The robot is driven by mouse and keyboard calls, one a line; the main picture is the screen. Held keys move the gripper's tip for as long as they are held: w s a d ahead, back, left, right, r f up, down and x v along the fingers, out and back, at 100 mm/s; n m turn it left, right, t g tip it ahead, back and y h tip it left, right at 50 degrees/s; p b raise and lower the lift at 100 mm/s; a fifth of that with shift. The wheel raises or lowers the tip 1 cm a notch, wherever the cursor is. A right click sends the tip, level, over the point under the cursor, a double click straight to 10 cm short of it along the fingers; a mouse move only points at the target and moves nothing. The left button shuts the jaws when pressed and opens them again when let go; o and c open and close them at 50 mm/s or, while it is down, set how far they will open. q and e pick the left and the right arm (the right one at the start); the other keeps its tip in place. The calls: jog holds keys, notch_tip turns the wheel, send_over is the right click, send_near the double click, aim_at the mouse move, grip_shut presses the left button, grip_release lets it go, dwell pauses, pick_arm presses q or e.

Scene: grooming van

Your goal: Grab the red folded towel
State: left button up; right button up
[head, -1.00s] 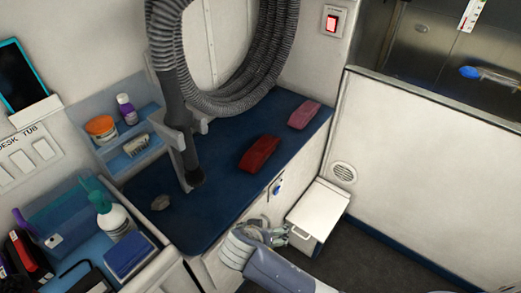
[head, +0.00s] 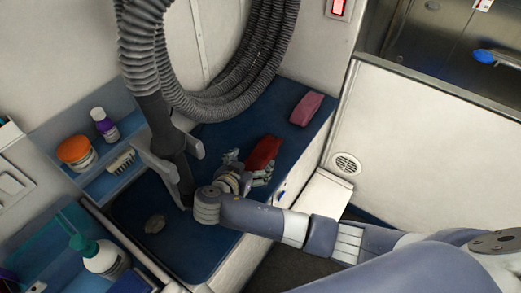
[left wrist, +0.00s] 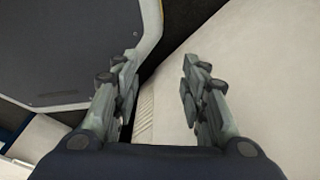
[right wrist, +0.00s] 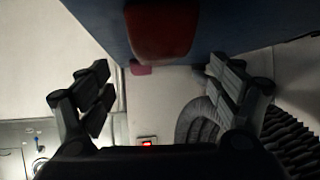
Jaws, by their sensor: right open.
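The red folded towel (head: 263,151) lies on the blue table top (head: 222,130), partly hidden by my right gripper in the head view. My right gripper (head: 250,170) is open and empty, close to the near side of the towel. In the right wrist view the red towel (right wrist: 162,30) shows at the top centre, beyond and between the open fingers (right wrist: 165,88). My left gripper (left wrist: 158,70) is open and empty in the left wrist view, facing a pale surface and a dark panel; it does not show in the head view.
A pink folded towel (head: 306,108) lies farther back on the table. A thick grey hose (head: 225,100) hangs in loops behind, with its dark pipe and holder (head: 168,150) left of my right gripper. A grey lump (head: 155,223) lies at the table's left.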

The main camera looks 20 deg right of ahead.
aim_at(259, 158)
jog(key=shift+w+d+f, duration=0.35)
jog(key=shift+w+d, duration=0.05)
jog(key=shift+d, duration=0.3)
jog(key=shift+w+d+f, duration=0.15)
jog(key=shift+w, duration=0.05)
jog(key=p+x, duration=0.1)
jog(key=x, duration=0.3)
jog(key=shift+f, duration=0.25)
jog(key=shift+w+d+f, duration=0.2)
jog(key=shift+w+f, duration=0.15)
jog(key=shift+w, duration=0.05)
jog(key=c, duration=0.3)
pick_arm(q)
jog(key=shift+s+r, duration=0.7)
jog(key=shift+s, duration=0.35)
pick_arm(e)
jog(key=c, duration=0.9)
